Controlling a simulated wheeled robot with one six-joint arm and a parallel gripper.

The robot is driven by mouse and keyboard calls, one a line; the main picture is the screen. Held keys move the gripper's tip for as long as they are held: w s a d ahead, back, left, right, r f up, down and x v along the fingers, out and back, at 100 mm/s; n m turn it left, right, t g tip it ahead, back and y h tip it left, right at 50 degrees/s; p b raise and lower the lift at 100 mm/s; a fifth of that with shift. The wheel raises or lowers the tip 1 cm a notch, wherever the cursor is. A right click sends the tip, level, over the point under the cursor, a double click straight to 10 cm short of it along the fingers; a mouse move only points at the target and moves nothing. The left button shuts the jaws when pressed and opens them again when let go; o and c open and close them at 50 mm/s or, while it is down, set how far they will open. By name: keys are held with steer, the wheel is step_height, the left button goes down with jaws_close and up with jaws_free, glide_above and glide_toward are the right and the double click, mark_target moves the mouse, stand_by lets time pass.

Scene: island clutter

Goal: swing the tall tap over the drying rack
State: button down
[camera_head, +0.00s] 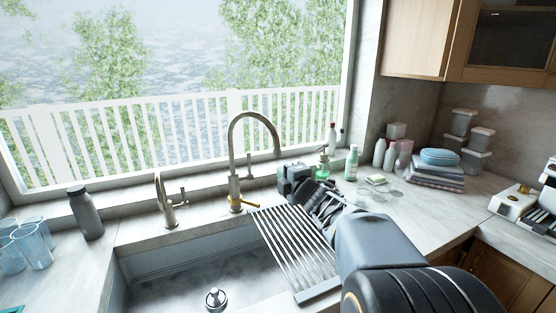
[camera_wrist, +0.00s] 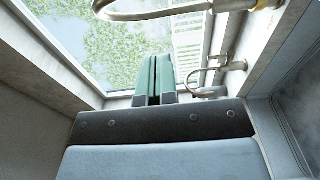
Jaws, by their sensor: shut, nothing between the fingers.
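The tall tap (camera_head: 253,117) is a brushed-metal arch with a gold ring at its base behind the sink. Its spout curves to the right, its tip near the back left of the drying rack (camera_head: 293,240). That rack is a set of metal bars across the right of the sink. My gripper (camera_head: 290,177) is just below and right of the spout tip, apart from it as far as I can tell. In the wrist view its green-padded fingers (camera_wrist: 154,78) are shut and empty, with the tall tap's spout (camera_wrist: 180,11) crossing the top.
A shorter tap (camera_head: 165,200) stands left of the tall one; it also shows in the wrist view (camera_wrist: 212,70). A dark bottle (camera_head: 85,213) and blue glasses (camera_head: 30,245) stand at left. A green soap bottle (camera_head: 323,165) is close behind my gripper. The sink (camera_head: 190,265) is open.

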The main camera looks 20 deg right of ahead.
mark_target(278, 155)
steer(key=w+d+p, duration=0.2)
steer(key=w+p, duration=0.1)
steer(key=w, duration=0.6)
steer(key=shift+w+d, duration=0.2)
steer(key=shift+w, duration=0.05)
steer(key=shift+w+d+b, duration=0.35)
steer(key=shift+w+d, duration=0.1)
steer(key=shift+d, duration=0.25)
steer(key=shift+a, duration=0.1)
